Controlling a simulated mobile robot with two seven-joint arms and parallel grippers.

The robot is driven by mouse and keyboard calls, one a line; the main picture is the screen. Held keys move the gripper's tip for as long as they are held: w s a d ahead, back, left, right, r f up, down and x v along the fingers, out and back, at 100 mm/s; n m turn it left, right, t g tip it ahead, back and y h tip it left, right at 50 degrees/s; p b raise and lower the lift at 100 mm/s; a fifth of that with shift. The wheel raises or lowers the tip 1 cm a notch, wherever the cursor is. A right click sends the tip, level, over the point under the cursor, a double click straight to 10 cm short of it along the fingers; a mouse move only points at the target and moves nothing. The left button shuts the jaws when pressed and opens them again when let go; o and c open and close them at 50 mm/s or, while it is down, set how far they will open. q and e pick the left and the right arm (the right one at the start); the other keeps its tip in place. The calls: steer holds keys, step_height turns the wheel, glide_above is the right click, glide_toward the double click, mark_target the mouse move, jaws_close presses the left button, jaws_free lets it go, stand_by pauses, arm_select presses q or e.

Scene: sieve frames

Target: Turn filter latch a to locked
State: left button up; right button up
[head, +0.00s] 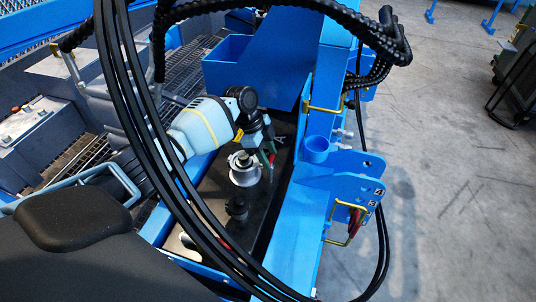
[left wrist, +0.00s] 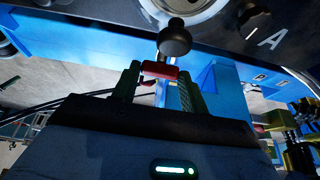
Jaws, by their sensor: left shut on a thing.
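My left gripper (head: 267,148) comes in from the left in the head view, with its fingers beside a silver round fitting (head: 243,170) on the dark panel. In the left wrist view its two green fingers lie on either side of a small red block (left wrist: 160,70), which appears to be the handle of filter latch a. The gripper is shut on it. A black knob on a short silver stem (left wrist: 174,40) stands just beyond the red block. A white letter A (left wrist: 272,38) is marked on the panel to the right. The latch's exact angle is hard to tell. My right gripper is not in view.
A black knob (head: 237,207) stands on the panel nearer me. A blue bin (head: 228,62) is behind, and a blue cup (head: 316,150) sits on the blue frame at right. Black cables cross in front. Open floor (head: 450,200) lies to the right.

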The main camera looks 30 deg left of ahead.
arm_select(q)
steer(key=o, duration=0.7)
steer(key=p+v, duration=0.1)
steer(key=v, duration=0.6)
steer(key=shift+a+r, duration=0.2)
steer(key=shift+r, duration=0.1)
